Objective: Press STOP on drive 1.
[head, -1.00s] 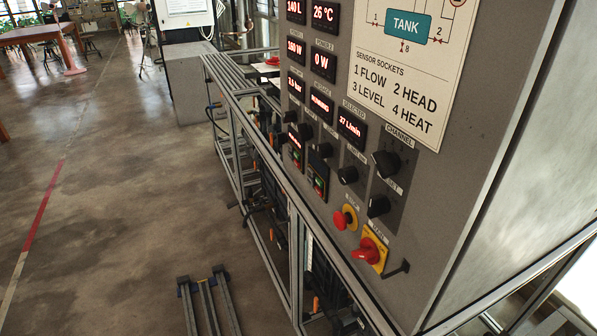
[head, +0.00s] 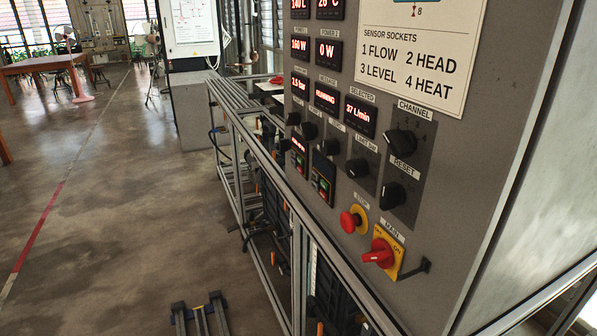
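The grey control panel (head: 465,150) stands at the right of the head view, seen at a slant. Two small drive units sit side by side low on its left part. The left one (head: 300,157) has a lit red display; the right one (head: 322,178) shows a dark face with small red and green marks low on it. Their labels and button lettering are too small to read, so I cannot tell by label which is drive 1. My gripper is not in view.
A red mushroom button (head: 349,221) labelled STOP and a red MAIN switch (head: 380,254) on a yellow plate sit lower on the panel. Black knobs (head: 400,142) are above them. A metal frame (head: 290,215) runs along the panel's left. Open floor (head: 110,200) lies left.

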